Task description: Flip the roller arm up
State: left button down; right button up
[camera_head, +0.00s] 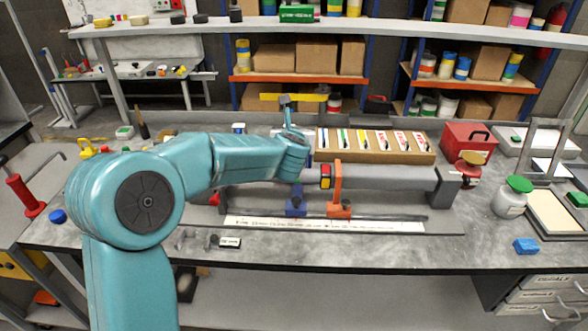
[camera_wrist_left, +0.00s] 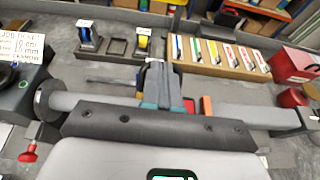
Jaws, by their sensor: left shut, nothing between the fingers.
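A long grey tube (camera_head: 390,178) lies across the bench, and it also shows in the wrist view (camera_wrist_left: 235,115). An orange upright arm (camera_head: 337,182) on an orange base stands at the tube's near side, with a yellow and red block (camera_head: 326,176) beside it. A blue base (camera_head: 296,203) stands to its left; what is above it is hidden by my arm. I cannot tell for sure which part is the roller arm. My left gripper (camera_wrist_left: 160,78) is shut and empty, above the tube and left of the orange part. My right gripper is out of view.
A tray of colored markers (camera_head: 375,146) stands behind the tube. A red toolbox (camera_head: 468,142) and a white jar with a green lid (camera_head: 512,197) stand to the right. A blue block (camera_head: 526,246) lies near the front edge. A red-handled tool (camera_head: 26,195) is at far left.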

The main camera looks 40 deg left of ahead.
pick_arm(q)
jog(key=shift+w+a+r+p, duration=0.15)
jog(key=shift+w+a+r, duration=0.2)
jog(key=shift+w, duration=0.2)
jog(key=shift+w+a+r+p, duration=0.2)
jog(key=shift+w+a+r, duration=0.15)
jog(key=shift+w, duration=0.2)
jog(key=shift+w+a+r+p, duration=0.15)
jog(key=shift+w+a+r, duration=0.2)
jog(key=shift+w, duration=0.2)
jog(key=shift+r, duration=0.2)
jog(key=shift+a, duration=0.1)
